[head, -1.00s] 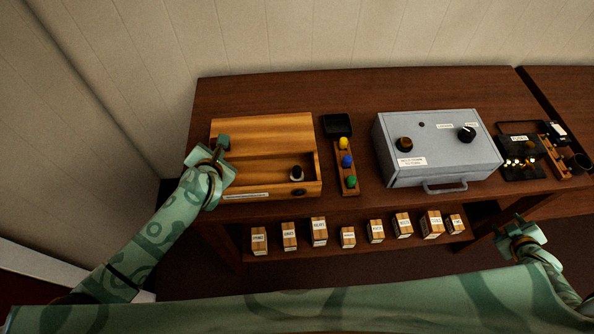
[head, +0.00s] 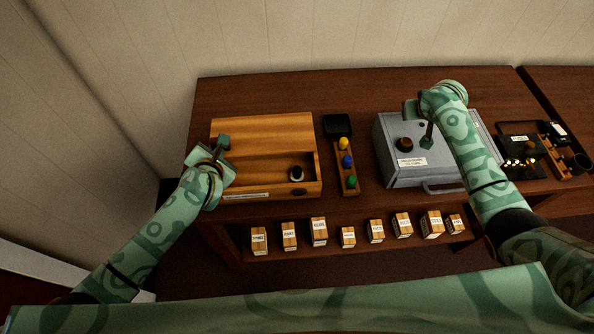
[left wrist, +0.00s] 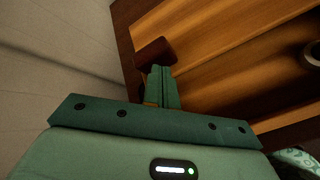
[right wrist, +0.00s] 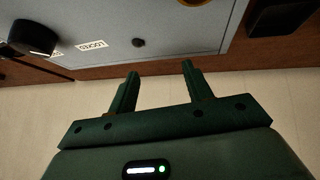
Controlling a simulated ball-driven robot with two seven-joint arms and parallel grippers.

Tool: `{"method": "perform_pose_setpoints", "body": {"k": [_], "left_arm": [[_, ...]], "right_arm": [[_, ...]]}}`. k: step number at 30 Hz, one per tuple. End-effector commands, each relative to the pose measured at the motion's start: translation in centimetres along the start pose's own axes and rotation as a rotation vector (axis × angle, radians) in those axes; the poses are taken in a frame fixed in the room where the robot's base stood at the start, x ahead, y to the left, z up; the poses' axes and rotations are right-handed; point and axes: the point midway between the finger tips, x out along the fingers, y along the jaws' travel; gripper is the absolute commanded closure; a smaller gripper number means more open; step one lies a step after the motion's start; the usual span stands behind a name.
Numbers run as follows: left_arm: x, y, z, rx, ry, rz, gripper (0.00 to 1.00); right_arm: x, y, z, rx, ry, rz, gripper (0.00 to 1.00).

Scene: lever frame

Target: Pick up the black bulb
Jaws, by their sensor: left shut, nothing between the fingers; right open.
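A small dark bulb with a pale base (head: 297,174) stands in the open front compartment of the wooden box (head: 265,130); it looks like the black bulb. A dark round thing with a pale rim (left wrist: 312,55), likely the same, is cut off at the left wrist view's right edge. My left gripper (head: 222,146) is shut and empty at the box's left end, well left of the bulb. Its fingers (left wrist: 161,72) meet by a dark brown block. My right gripper (head: 427,138) is open above the grey case (head: 405,178), far right of the bulb. Its fingers (right wrist: 160,68) hold nothing.
A wooden strip with yellow, blue and green bulbs (head: 347,161) and a black tray (head: 337,125) stand between box and case. The case has a brown knob (head: 404,144) and a black dial (right wrist: 34,37). Several labelled blocks (head: 348,237) line the lower shelf.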

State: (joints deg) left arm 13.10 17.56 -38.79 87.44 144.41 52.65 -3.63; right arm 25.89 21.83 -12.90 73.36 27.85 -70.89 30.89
Motion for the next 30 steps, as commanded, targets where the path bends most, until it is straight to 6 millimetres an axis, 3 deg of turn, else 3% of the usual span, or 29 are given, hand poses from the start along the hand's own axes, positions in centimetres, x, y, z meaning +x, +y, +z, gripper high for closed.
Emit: {"method": "perform_pose_setpoints", "body": {"k": [1, 3, 6, 10, 13, 16, 24, 30], "left_arm": [[0.0, 0.0, 0.0, 0.000, -0.001, 0.001, 1.00], [0.0, 0.0, 0.0, 0.000, 0.000, 0.001, 1.00], [0.0, 0.0, 0.0, 0.000, 0.000, 0.001, 1.00], [0.0, 0.0, 0.0, 0.000, 0.001, 0.001, 1.00], [0.0, 0.1, 0.0, 0.000, 0.001, 0.001, 1.00], [0.0, 0.1, -0.1, 0.000, 0.001, 0.001, 1.00], [0.1, 0.1, -0.1, 0.000, 0.001, 0.002, 1.00], [0.1, 0.1, -0.1, 0.000, 0.001, 0.001, 1.00]], "right_arm": [[-0.9, -5.2, 1.4, -0.073, -0.047, -0.082, 0.50], [-2.9, -11.5, 3.4, -0.199, -0.103, -0.193, 0.50], [-6.5, -18.8, 5.7, -0.372, -0.147, -0.339, 0.50], [-10.9, -24.8, 7.6, -0.550, -0.159, -0.485, 0.50], [-13.1, -27.1, 8.3, -0.637, -0.154, -0.549, 0.50], [-13.4, -28.4, 9.0, -0.678, -0.153, -0.578, 0.50], [-9.4, -30.8, 10.5, -0.685, -0.154, -0.581, 0.50], [-8.0, -31.6, 11.0, -0.684, -0.153, -0.580, 0.50]]}}
